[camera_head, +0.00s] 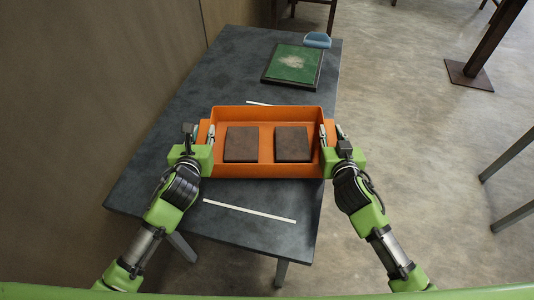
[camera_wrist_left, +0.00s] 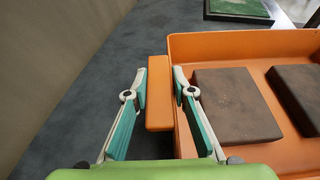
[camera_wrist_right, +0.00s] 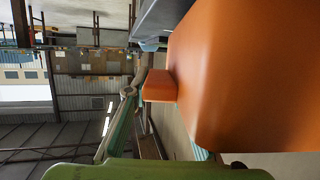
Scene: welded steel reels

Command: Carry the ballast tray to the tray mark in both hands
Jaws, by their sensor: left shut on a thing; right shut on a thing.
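The orange ballast tray (camera_head: 265,171) is over the dark table, with two dark brown blocks (camera_head: 241,144) (camera_head: 291,144) lying side by side in it. My left gripper (camera_head: 200,134) is shut on the tray's left handle, which shows between its fingers in the left wrist view (camera_wrist_left: 158,92). My right gripper (camera_head: 330,135) is shut on the right handle (camera_wrist_right: 159,86). In the right wrist view the tray's side hides part of that gripper. Two white strips lie on the table, one in front (camera_head: 250,211) and one behind (camera_head: 268,103). I cannot tell whether the tray touches the table.
The dark table (camera_head: 160,160) has a green-topped board (camera_head: 293,64) and a blue item (camera_head: 317,40) at its far end. A wall runs along the left. A steel post (camera_head: 490,40) and open concrete floor are at the right.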

